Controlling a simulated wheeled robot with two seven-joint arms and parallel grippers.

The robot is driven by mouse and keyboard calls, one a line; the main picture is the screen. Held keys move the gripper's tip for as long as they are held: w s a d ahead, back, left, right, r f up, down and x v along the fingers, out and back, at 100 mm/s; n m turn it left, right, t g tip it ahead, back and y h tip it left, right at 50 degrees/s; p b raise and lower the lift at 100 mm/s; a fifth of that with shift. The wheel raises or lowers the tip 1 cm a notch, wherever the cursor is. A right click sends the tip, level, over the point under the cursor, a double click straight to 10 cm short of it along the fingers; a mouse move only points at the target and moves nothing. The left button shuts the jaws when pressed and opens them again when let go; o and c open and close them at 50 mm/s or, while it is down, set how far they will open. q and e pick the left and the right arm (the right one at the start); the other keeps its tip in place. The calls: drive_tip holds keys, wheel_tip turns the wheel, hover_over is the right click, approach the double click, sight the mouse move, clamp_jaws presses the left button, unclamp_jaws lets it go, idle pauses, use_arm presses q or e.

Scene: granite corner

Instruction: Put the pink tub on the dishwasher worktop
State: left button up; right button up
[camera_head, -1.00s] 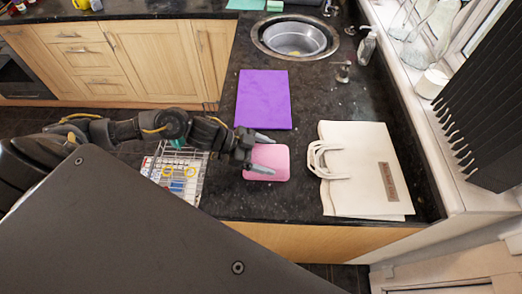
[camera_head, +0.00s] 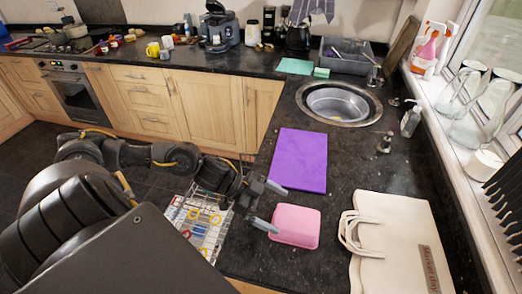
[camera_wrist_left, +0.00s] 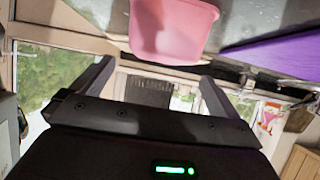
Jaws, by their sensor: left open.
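The pink tub (camera_head: 296,226) sits on the dark granite worktop (camera_head: 300,265), between the purple board and the cream bag. My left gripper (camera_head: 270,207) is open at the tub's left side, with its fingers pointing toward it. One fingertip is close to the tub's left edge; I cannot tell whether it touches. In the left wrist view the tub (camera_wrist_left: 170,30) shows at the top, beyond the open fingers (camera_wrist_left: 155,85), with nothing between them. My right gripper is not in view.
A purple board (camera_head: 299,160) lies behind the tub. A cream bag (camera_head: 395,245) lies to its right. A wire dishwasher rack (camera_head: 200,222) with dishes stands below the worktop's left edge. A round sink (camera_head: 340,104) and soap bottle (camera_head: 411,120) are farther back.

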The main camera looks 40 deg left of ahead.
use_arm(q)
drive_tip(key=b+v, duration=0.1)
drive_tip(key=v, duration=0.5)
drive_tip(key=shift+a, duration=0.2)
drive_tip(key=shift+s+d, duration=0.1)
drive_tip(key=shift+d, duration=0.25)
